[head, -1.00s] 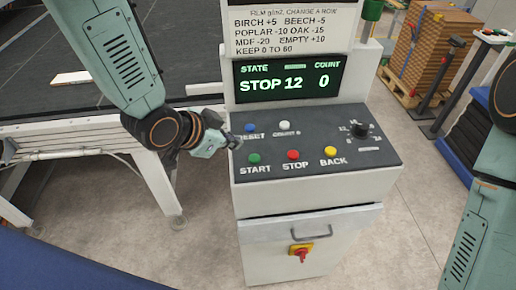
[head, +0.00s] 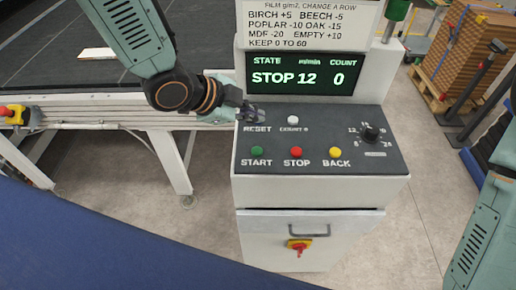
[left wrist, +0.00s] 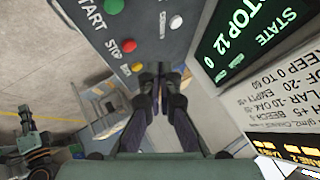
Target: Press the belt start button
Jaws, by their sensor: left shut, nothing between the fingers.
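The green START button (head: 257,151) sits at the front left of the dark sloped control panel (head: 215,165), uncovered; it also shows at the top edge of the left wrist view (left wrist: 113,6). My left gripper (head: 254,113) is shut and empty. It is over the panel's back left, behind START, and hides the blue button above the RESET label. I cannot tell whether it touches the panel. In the left wrist view its closed fingers (left wrist: 159,78) point past the panel's edge. The screen (head: 300,77) reads STOP, 12 and 0.
The red STOP (head: 296,152) and yellow BACK (head: 335,152) buttons stand right of START. A white button (head: 293,120) and a black knob (head: 370,133) are behind them. A conveyor frame (head: 100,112) lies left; stacked boards (head: 462,55) stand right.

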